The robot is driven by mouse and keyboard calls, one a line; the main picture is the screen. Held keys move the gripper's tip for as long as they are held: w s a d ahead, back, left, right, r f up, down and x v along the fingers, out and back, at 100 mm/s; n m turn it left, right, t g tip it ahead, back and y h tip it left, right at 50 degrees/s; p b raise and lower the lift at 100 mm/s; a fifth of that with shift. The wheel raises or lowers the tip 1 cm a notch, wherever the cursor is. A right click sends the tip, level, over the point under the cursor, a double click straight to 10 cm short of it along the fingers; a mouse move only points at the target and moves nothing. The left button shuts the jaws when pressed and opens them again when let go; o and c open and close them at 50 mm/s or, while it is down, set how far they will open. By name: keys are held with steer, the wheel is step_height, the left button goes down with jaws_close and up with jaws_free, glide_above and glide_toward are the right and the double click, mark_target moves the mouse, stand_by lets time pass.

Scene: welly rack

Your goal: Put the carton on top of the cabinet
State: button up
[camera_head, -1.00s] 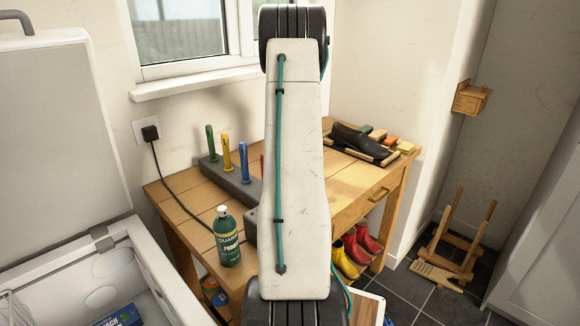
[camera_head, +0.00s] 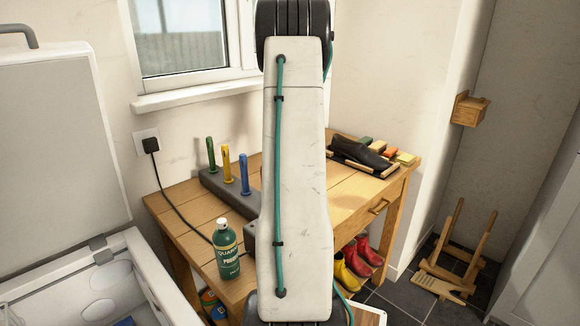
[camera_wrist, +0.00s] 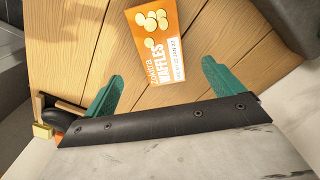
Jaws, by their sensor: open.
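In the head view my arm hides the carton and gripper. A tall pale grey front (camera_head: 542,225) at the right edge may be the cabinet; its top is out of view.
The wooden bench (camera_head: 185,205) carries a green bottle (camera_head: 227,252), a rack with coloured pegs (camera_head: 228,185) and a dark shoe (camera_head: 358,152). An open white chest (camera_head: 150,275) stands left.

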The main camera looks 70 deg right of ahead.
steer(key=shift+r, duration=1)
